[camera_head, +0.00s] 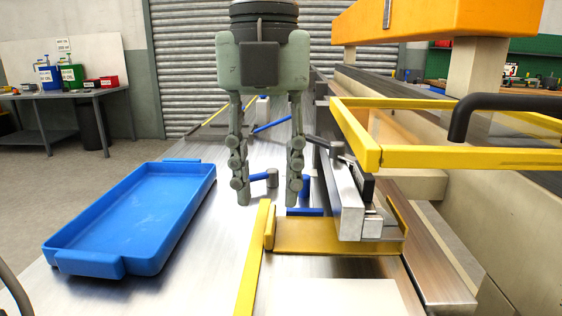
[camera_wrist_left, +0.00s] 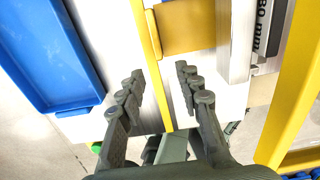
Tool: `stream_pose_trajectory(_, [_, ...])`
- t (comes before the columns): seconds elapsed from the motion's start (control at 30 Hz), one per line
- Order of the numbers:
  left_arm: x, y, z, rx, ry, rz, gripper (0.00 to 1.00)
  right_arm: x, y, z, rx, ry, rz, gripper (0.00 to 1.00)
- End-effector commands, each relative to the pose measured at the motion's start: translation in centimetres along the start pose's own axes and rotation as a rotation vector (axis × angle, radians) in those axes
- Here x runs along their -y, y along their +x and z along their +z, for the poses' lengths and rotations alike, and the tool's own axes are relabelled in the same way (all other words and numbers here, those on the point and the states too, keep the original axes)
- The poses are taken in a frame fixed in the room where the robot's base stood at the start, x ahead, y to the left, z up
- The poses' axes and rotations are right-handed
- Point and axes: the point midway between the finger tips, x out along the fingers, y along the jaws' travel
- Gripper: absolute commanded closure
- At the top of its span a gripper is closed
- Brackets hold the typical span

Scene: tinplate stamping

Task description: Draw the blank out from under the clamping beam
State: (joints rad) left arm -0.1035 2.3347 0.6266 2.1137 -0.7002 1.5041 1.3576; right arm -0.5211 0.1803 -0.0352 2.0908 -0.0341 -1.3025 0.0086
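The blank appears to be a gold-coloured sheet (camera_head: 320,240) with a raised lip along its left edge. Its right part passes beneath a steel clamping beam (camera_head: 343,197), which hides some of it. In the left wrist view the sheet (camera_wrist_left: 187,28) is at the top, and the beam (camera_wrist_left: 238,40) is to its right. My left gripper (camera_head: 268,198) is open and empty, fingers pointing down, and overlaps the area just behind the sheet's lip in the head view. In the wrist view its fingertips (camera_wrist_left: 160,72) are apart, below the sheet. My right gripper is not in view.
A blue tray (camera_head: 130,220) lies empty on the metal table at left. A yellow strip (camera_head: 254,265) runs along the table beside the sheet. A yellow guard frame (camera_head: 450,158) and an orange overhead beam (camera_head: 440,18) stand at right. Blue-handled tools lie behind the gripper.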

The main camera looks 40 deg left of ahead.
Motion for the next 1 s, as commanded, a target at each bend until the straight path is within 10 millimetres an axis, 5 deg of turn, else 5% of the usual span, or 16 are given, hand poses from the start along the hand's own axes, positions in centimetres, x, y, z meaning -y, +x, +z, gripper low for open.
stream_pose_trajectory(0.4, [0.0,5.8,0.0,-0.002,0.000,0.000,0.66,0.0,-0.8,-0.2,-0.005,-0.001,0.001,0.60])
stream_pose_trajectory(0.77, [0.0,6.4,0.0,0.000,-0.001,-0.001,0.66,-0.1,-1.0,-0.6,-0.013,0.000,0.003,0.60])
stream_pose_trajectory(1.0, [0.0,6.3,0.0,0.000,-0.001,-0.001,0.93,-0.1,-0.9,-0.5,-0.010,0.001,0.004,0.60])
